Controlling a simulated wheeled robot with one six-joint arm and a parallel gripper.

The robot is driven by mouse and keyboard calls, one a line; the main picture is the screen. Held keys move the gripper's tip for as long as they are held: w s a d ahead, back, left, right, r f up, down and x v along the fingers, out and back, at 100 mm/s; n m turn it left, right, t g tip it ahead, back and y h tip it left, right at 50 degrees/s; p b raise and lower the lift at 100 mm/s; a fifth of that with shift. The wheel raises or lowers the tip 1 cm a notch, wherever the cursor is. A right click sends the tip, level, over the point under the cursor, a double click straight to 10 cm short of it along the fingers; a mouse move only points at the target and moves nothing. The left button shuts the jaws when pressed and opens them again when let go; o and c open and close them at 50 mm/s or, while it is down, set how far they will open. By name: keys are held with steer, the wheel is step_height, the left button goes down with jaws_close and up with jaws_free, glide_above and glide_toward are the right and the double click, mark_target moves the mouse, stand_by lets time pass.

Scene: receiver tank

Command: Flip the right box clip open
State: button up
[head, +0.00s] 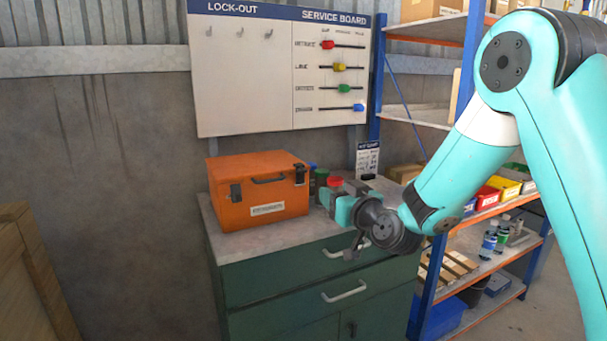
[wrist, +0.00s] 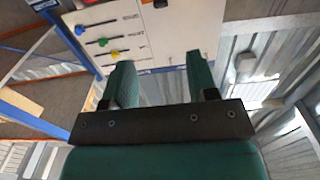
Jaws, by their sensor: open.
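The orange box (head: 262,212) stands lid shut on top of the green cabinet. Its left clip (head: 236,192) and right clip (head: 300,177) are dark latches at the lid seam on the front, with a dark handle (head: 268,181) between them. The right clip is small here, and I cannot make out its exact position. My gripper (head: 327,196) is just right of the box, apart from the right clip. In the wrist view my gripper (wrist: 160,62) has its two green fingers apart with nothing between them. The box is not in the wrist view.
The cabinet (head: 300,282) has a narrow bare strip of top in front of the box. A red-capped container (head: 335,181) and a small sign (head: 367,158) stand behind my gripper. The service board (head: 331,75) hangs above. Shelving (head: 465,245) stands at right, a wooden crate (head: 35,270) at left.

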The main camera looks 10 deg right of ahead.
mark_target(304, 171)
steer(key=p+x, duration=0.6)
steer(key=x, duration=1.1)
steer(key=shift+w+p, duration=0.1)
steer(key=shift+p, duration=0.25)
